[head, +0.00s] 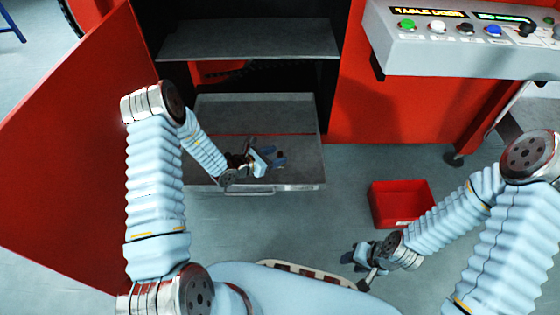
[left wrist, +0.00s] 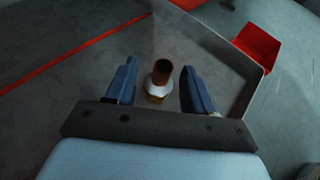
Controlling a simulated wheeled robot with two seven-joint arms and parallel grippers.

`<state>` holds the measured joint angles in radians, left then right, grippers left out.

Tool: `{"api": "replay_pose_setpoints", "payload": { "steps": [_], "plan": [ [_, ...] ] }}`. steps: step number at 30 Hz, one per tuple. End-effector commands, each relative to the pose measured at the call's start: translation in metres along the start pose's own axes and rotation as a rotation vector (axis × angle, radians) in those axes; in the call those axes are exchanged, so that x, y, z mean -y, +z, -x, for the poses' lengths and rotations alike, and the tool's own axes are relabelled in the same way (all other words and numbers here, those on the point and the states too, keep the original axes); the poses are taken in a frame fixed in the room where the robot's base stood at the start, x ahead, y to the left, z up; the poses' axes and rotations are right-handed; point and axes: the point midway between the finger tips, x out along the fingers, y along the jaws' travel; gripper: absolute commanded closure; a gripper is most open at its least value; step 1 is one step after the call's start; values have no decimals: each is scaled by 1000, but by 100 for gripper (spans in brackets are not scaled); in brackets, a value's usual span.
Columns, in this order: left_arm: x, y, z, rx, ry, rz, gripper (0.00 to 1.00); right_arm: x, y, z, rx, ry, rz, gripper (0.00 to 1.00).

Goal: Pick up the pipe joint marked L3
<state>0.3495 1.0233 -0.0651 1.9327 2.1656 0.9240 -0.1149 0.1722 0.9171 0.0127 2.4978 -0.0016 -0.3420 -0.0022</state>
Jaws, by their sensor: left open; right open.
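A pipe joint (left wrist: 159,80) stands on the grey drawer tray, with a copper-brown open tube on top, a pale hexagonal collar and a brass-coloured lower part. No L3 mark is legible on it. My left gripper (head: 269,157) is open over the tray; in the left wrist view its two blue fingers (left wrist: 159,68) lie either side of the joint, with a gap on each side. In the head view I cannot make out the joint by the gripper. My right gripper (head: 359,259) is open and empty, low in front of my body.
The pulled-out drawer tray (head: 230,111) has a red line across it and a raised front rim. A dark shelf (head: 250,40) is above it. An open red door (head: 70,130) stands left. A red bin (head: 382,207) sits on the floor right, below a button panel (head: 470,50).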

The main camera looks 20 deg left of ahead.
Motion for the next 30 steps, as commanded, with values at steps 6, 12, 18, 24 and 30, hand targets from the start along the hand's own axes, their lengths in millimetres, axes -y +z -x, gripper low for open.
{"api": "replay_pose_setpoints", "payload": {
  "steps": [6,12,18,24,30],
  "plan": [
    [3,2,-35,0,-3,-3,47,-3,0,-8,-1,0,0,57],
    [2,3,-41,-1,-1,0,47,-3,0,-7,-2,0,0,57],
    [2,3,-41,-1,-1,-1,63,-3,0,-7,-2,0,0,57],
    [3,3,-41,-1,-2,-1,93,-3,0,-7,-2,0,0,57],
    [3,4,-41,0,-2,-1,100,-3,0,-7,-2,0,0,57]
  ]
}}
